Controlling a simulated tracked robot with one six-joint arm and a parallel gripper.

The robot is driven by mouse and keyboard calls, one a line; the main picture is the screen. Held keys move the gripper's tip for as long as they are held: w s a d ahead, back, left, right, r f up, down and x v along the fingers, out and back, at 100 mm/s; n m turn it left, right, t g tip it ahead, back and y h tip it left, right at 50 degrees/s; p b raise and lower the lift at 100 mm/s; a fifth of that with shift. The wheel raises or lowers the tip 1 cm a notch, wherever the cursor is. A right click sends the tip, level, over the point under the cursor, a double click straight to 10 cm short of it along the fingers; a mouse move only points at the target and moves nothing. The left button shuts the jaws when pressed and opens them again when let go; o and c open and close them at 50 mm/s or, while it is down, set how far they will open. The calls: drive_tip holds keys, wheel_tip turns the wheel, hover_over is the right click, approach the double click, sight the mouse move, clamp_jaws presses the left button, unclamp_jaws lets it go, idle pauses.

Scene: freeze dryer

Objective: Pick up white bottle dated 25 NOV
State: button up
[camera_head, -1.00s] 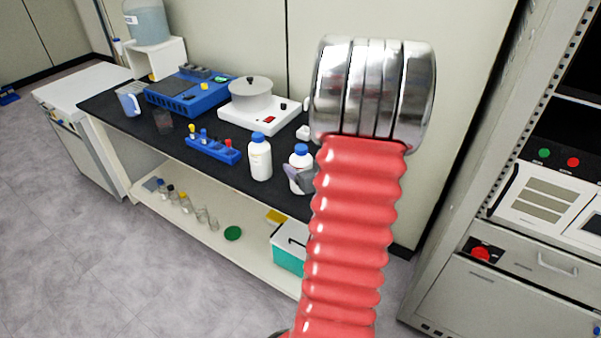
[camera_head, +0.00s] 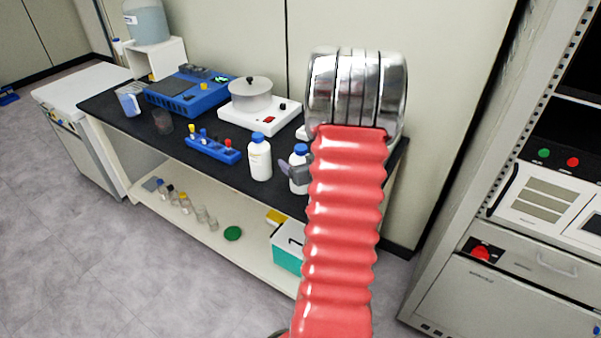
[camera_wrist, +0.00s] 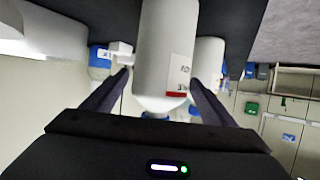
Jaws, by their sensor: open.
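Two white bottles with blue caps stand upright on the dark bench top, a left one (camera_head: 260,160) and a right one (camera_head: 299,183). My gripper (camera_wrist: 157,85) is open, its dark fingers pointing at the right bottle (camera_wrist: 162,45). In the wrist view, which looks upside down, that bottle lies between the two fingers, with no clear contact. Its label has a red strip and partly cut-off text, and I cannot read the date fully. The left bottle shows behind it (camera_wrist: 207,58). In the head view my arm hides much of the gripper.
A blue tube rack (camera_head: 213,150) stands left of the bottles. A white hotplate with a pot (camera_head: 251,95) and a blue device (camera_head: 188,95) are behind. A lower shelf holds a teal box (camera_head: 287,257). A tall equipment rack (camera_head: 520,250) stands at the right.

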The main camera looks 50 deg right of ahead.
drive_tip(key=shift+x, duration=1.5)
drive_tip(key=shift+f, duration=0.1)
drive_tip(key=shift+c, duration=0.6)
drive_tip(key=c, duration=1.4)
